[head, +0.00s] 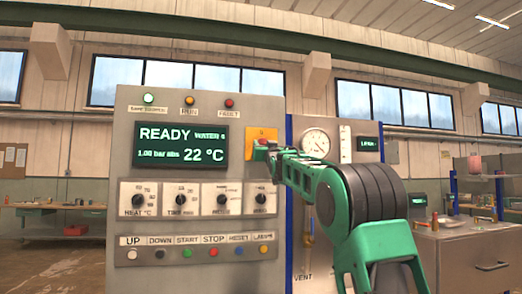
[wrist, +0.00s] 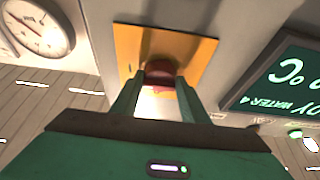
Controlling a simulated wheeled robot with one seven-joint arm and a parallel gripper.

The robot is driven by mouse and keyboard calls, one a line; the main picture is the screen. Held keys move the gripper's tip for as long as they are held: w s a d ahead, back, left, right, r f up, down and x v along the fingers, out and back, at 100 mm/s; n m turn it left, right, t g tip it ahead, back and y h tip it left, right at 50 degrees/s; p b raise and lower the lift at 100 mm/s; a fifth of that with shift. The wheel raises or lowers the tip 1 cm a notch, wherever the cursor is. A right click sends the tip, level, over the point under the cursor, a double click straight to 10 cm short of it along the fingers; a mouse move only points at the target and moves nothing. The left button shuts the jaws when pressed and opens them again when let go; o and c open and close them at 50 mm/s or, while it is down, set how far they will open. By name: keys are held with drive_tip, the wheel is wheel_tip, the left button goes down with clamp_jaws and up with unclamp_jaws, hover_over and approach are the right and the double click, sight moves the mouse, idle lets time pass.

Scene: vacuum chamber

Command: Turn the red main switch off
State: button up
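The red main switch (wrist: 160,72) sits on a yellow-orange plate (wrist: 205,50) on the front of the grey control cabinet (head: 125,185). In the head view the plate (head: 262,133) is at the cabinet's upper right, and the red of the switch (head: 260,142) is mostly covered by my gripper (head: 268,146). In the wrist view my gripper (wrist: 160,82) has one finger on each side of the red handle. The handle fills the gap, and the fingers look closed on it. The switch's exact turn angle cannot be read.
A lit display (head: 181,145) reads READY and 22 °C. Knobs (head: 180,200) and a row of buttons (head: 186,251) lie below it. A round gauge (head: 316,144) is right of the switch. A metal bench (head: 478,250) stands at right.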

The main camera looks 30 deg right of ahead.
drive_tip(key=c, duration=0.4)
drive_tip(key=shift+a, duration=0.1)
drive_tip(key=shift+c, duration=0.2)
drive_tip(key=shift+n+y, duration=0.4)
drive_tip(key=shift+n, duration=0.2)
drive_tip(key=n+y, duration=0.2)
drive_tip(key=n, duration=0.4)
drive_tip(key=n+g+y, duration=0.1)
drive_tip(key=n+y, duration=0.2)
drive_tip(key=n, duration=0.3)
drive_tip(key=n+g+y, duration=0.1)
drive_tip(key=n+y, duration=0.1)
drive_tip(key=n, duration=0.3)
drive_tip(key=shift+d+r+n, duration=0.2)
drive_tip(key=shift+d+n, duration=0.1)
drive_tip(key=shift+n, duration=0.1)
drive_tip(key=shift+r+n+g+y, duration=0.1)
drive_tip(key=shift+n+g+y, duration=0.2)
drive_tip(key=shift+n+g, duration=0.75)
drive_tip(key=shift+r+n, duration=0.2)
drive_tip(key=shift+n, duration=0.65)
